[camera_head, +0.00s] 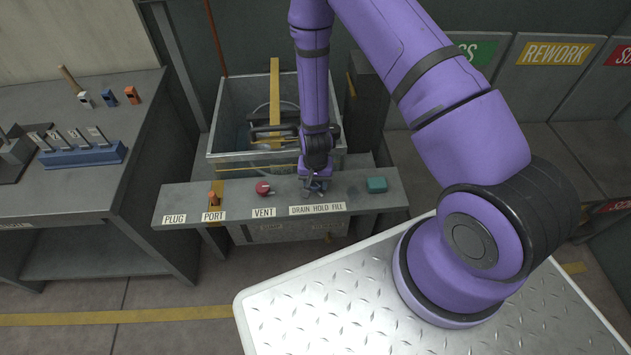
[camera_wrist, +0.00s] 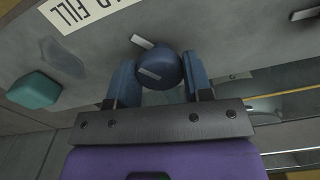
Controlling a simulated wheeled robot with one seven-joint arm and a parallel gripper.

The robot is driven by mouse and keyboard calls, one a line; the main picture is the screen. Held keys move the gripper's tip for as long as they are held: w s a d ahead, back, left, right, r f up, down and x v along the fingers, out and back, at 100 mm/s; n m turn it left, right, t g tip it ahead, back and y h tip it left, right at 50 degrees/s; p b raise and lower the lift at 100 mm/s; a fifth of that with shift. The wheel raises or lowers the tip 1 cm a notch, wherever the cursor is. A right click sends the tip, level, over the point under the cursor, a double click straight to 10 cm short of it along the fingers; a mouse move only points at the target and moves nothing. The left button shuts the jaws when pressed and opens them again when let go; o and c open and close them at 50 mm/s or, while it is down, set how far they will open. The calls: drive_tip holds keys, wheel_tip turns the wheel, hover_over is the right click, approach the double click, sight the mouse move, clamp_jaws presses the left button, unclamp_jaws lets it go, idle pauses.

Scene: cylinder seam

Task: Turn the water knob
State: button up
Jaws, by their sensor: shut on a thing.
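The water knob (camera_wrist: 158,68) is a round blue knob with a pale pointer mark, on the grey panel (camera_head: 385,198) by the "DRAIN HOLD FILL" label (camera_head: 317,208). My gripper (camera_wrist: 160,82) has a blue finger on each side of the knob in the wrist view and is shut on it. In the head view my gripper (camera_head: 316,186) points down at the panel, and the knob is mostly hidden beneath it. I cannot tell exactly which word the pointer faces.
A teal block (camera_head: 377,184) sits right of the knob. A red vent knob (camera_head: 263,188) and an orange port piece (camera_head: 213,198) are to the left. An open tank (camera_head: 226,120) with a yellow bar (camera_head: 274,85) stands behind. A workbench (camera_head: 60,195) is at the left.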

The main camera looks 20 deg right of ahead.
drive_tip(key=o, duration=0.9)
wheel_tip(320, 180, up, 11)
drive_tip(key=shift+f, duration=0.1)
idle(0.6)
